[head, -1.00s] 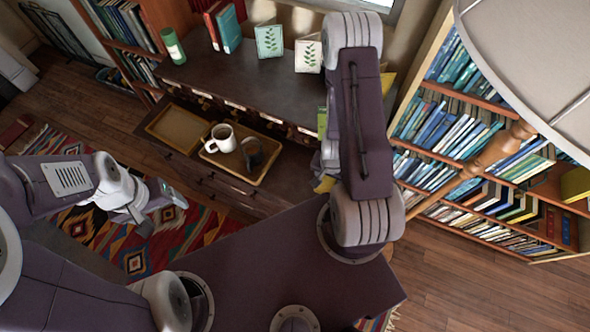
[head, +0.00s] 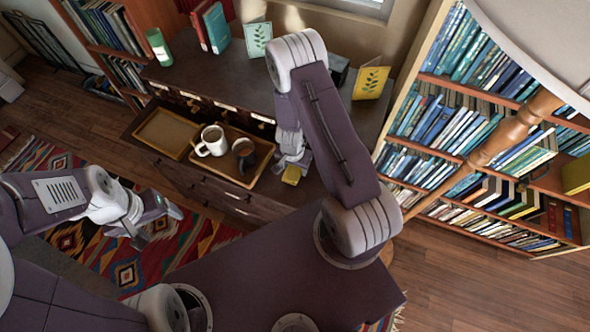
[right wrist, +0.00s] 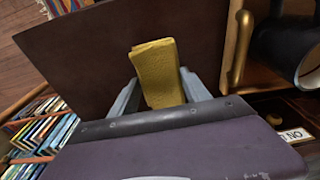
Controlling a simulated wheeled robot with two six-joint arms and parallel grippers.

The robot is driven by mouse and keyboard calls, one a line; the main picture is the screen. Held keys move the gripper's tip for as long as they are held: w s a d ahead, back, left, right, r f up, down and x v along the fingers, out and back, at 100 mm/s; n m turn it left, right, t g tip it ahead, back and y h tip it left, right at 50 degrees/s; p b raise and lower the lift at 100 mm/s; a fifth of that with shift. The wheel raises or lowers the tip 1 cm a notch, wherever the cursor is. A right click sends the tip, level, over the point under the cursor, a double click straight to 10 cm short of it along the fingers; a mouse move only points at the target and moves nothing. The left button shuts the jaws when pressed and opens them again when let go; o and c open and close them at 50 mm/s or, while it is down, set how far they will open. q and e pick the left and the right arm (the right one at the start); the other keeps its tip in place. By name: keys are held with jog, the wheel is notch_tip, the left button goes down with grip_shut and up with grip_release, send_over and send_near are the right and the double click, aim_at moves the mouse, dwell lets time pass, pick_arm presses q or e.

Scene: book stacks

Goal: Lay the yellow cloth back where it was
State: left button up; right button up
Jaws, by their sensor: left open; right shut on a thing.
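The yellow cloth (head: 291,175) is a small folded piece. My right gripper (head: 296,160) is shut on it, just right of the wooden tray with the mugs (head: 226,173). In the right wrist view the cloth (right wrist: 158,72) stands out between the two grey fingers (right wrist: 160,95), over a dark brown surface (right wrist: 85,65). I cannot tell whether the cloth touches that surface. My left gripper (head: 158,220) is open and empty above the patterned rug, well away from the cloth.
A white mug (head: 213,141) and a dark mug (head: 243,152) are at the tray, close left of my right gripper. An empty tray (head: 168,133) lies further left. Cards, books and a green can (head: 159,46) stand on the cabinet top (head: 215,83). A bookcase (head: 397,140) stands right.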

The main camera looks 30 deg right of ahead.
aim_at(295, 173)
notch_tip(295, 173, down, 4)
jog(key=shift+s+r+b, duration=0.15)
jog(key=shift+r+b, duration=0.05)
jog(key=shift+b, duration=1)
jog(key=shift+f, duration=0.3)
jog(key=shift+f, duration=0.1)
jog(key=o, duration=1.3)
